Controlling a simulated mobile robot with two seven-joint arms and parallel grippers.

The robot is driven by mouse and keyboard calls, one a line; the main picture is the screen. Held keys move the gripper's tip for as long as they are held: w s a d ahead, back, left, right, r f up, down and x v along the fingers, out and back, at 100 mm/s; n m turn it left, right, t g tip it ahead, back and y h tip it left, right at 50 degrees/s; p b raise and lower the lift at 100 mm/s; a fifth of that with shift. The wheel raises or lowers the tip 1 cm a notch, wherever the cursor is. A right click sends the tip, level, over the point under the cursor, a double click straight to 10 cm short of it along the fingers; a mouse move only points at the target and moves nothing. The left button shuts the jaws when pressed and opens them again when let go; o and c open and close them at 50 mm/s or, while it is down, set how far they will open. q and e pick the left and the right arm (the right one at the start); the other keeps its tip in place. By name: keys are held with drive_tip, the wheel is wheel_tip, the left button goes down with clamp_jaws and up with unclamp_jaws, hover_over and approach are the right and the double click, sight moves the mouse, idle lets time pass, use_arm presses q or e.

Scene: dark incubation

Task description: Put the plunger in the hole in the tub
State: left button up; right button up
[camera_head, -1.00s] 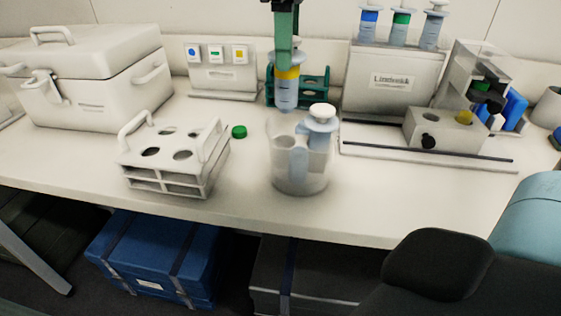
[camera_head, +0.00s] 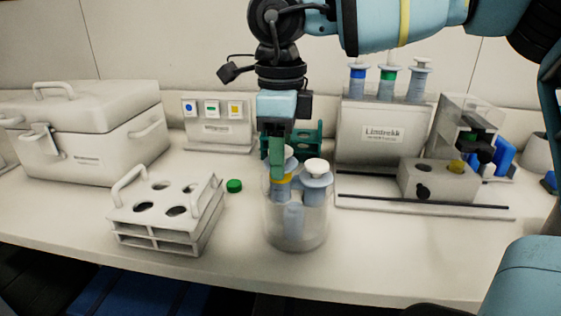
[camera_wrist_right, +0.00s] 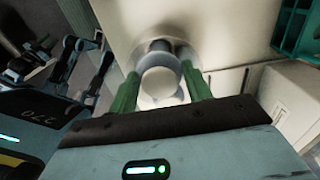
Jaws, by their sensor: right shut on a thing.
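The clear tub (camera_head: 296,238) stands on the bench front centre, with a blue-grey plunger (camera_head: 316,182) with a white cap upright in its right side. My right gripper (camera_head: 277,160) comes down from above with green fingers shut on a yellow-banded plunger (camera_head: 280,187). That plunger is upright at the left of the tub, its lower part level with or below the rim. In the right wrist view its round white cap (camera_wrist_right: 160,83) sits between the two fingers (camera_wrist_right: 161,95). Whether it is seated in a hole is hidden. My left gripper is not in view.
A white rack (camera_head: 165,215) with empty holes stands left of the tub, with a green cap (camera_head: 234,186) between them. Behind are a labelled box (camera_head: 385,130) with several plungers, a green rack (camera_head: 307,140) and a white case (camera_head: 85,130).

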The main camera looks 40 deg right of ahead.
wheel_tip(320, 180, down, 2)
drive_tip(key=o, duration=1.2)
drive_tip(key=shift+r, duration=0.1)
wheel_tip(320, 180, up, 12)
drive_tip(key=shift+f+p, duration=0.1)
drive_tip(key=shift+p, duration=0.4)
